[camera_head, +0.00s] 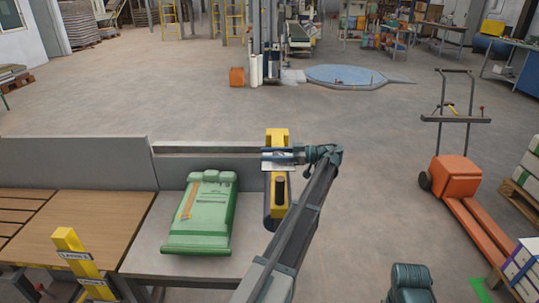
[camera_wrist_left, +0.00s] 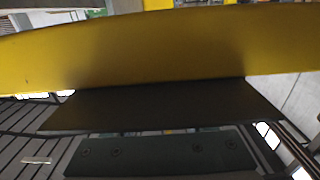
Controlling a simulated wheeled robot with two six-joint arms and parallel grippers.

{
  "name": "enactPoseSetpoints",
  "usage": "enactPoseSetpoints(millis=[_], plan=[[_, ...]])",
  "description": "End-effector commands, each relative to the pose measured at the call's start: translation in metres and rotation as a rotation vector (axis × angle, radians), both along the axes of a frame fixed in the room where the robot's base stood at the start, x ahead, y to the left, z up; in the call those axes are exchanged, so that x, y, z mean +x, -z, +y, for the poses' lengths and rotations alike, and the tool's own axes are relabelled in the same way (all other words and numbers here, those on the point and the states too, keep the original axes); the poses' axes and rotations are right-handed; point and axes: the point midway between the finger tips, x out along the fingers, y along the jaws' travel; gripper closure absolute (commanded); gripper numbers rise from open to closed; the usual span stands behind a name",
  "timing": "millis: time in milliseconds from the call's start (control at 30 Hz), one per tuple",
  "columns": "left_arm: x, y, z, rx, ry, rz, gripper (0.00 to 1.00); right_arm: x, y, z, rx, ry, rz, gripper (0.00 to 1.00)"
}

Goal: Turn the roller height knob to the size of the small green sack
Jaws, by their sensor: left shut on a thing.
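The small green sack (camera_head: 203,215) lies flat on the grey table section, with an orange-brown strip on its left part. Right of it stands a yellow and dark roller unit (camera_head: 277,138) with a pale plate across it. My left gripper (camera_head: 285,157) is at this unit, coming from its right, and is shut on what seems to be the roller height knob, mostly hidden by the fingers. The knob's setting cannot be read. In the left wrist view a yellow bar (camera_wrist_left: 150,45) of the unit fills the top, above dark parts.
A wooden slatted table (camera_head: 75,222) adjoins on the left, with a yellow labelled post (camera_head: 75,254) in front. A grey wall (camera_head: 75,162) runs behind. An orange pallet truck (camera_head: 460,180) stands at the right. The floor between is clear.

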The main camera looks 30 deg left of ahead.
Motion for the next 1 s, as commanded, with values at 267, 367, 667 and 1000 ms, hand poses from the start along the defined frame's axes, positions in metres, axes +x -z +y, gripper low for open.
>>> enactPoseSetpoints(millis=[267, 367, 667, 1000], plan=[[-0.0002, 0.0001, -0.0003, 0.000, -0.010, 0.000, 1.00, 0.0000, 0.0000, 0.0000, 0.000, 0.000, 0.000, 0.50], [-0.0002, 0.0001, -0.0004, -0.001, -0.009, 0.001, 1.00, 0.0000, 0.0000, 0.0000, 0.000, 0.000, 0.000, 0.50], [-0.0002, 0.0001, -0.0003, -0.001, -0.009, 0.001, 0.17, 0.0000, 0.0000, 0.0000, 0.000, 0.000, 0.000, 0.50], [0.0006, 0.0000, -0.0001, 0.000, -0.009, 0.000, 0.17, 0.0000, 0.0000, 0.0000, 0.000, 0.000, 0.000, 0.50]])
